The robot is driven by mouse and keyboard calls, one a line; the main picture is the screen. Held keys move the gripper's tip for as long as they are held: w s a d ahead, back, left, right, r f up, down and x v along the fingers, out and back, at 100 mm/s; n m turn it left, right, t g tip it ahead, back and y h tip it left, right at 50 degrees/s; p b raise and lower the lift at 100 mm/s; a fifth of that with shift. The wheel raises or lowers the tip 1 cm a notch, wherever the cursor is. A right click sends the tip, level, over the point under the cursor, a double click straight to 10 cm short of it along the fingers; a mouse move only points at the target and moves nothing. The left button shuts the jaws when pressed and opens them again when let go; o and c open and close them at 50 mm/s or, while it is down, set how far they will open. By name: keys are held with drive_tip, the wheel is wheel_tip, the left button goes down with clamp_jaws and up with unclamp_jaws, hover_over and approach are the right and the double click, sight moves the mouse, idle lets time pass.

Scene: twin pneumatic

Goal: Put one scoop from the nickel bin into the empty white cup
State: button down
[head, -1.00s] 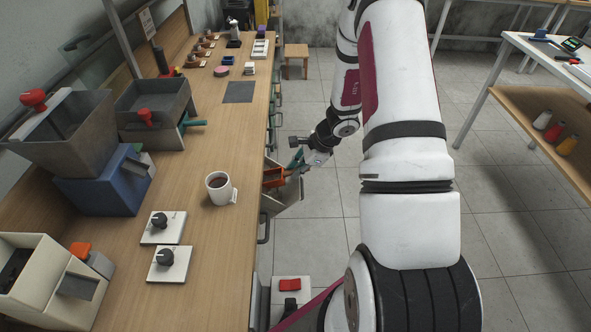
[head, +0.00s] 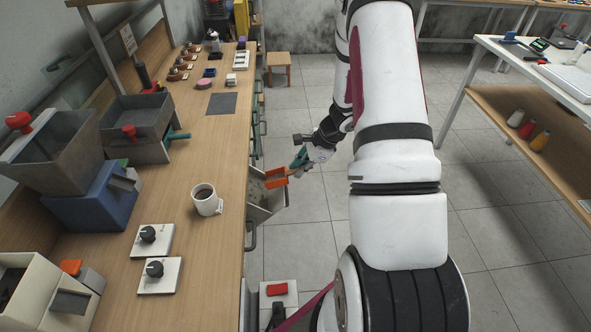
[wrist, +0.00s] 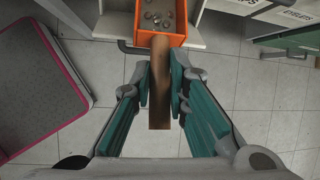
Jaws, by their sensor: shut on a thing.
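My gripper (wrist: 161,92) is shut on the brown handle (wrist: 161,75) of an orange scoop (wrist: 138,38). Several small grey round pieces (wrist: 157,18) lie in the scoop. In the head view the orange scoop (head: 275,178) is just above an open grey bin (head: 263,201) at the bench's front edge. I cannot read a name on this bin, and its contents are hidden. A white mug (head: 207,205) stands upright on the bench, left of the scoop. It holds something dark, so it does not look empty. I make out no other white cup.
Two dial plates (head: 153,240) lie in front of the mug. A grey hopper (head: 140,122) and a blue machine (head: 95,200) stand along the wall side. A dark mat (head: 221,104) lies farther back. Open floor (head: 300,220) is right of the bench.

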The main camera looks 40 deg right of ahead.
drive_tip(key=shift+s+d+r+t+y, duration=0.35)
drive_tip(key=shift+d+r, duration=0.2)
drive_tip(key=shift+r, duration=0.1)
drive_tip(key=shift+t+y, duration=0.65)
drive_tip(key=shift+y, duration=0.3)
drive_tip(key=shift+w+r+p+v, duration=0.1)
drive_tip(key=shift+w+p+v, duration=0.1)
drive_tip(key=shift+v, duration=0.85)
drive_tip(key=shift+w+r+p+v, duration=0.1)
drive_tip(key=shift+p+v, duration=0.1)
drive_tip(key=shift+v, duration=0.9)
drive_tip(key=shift+r, duration=0.25)
drive_tip(key=shift+d, duration=0.1)
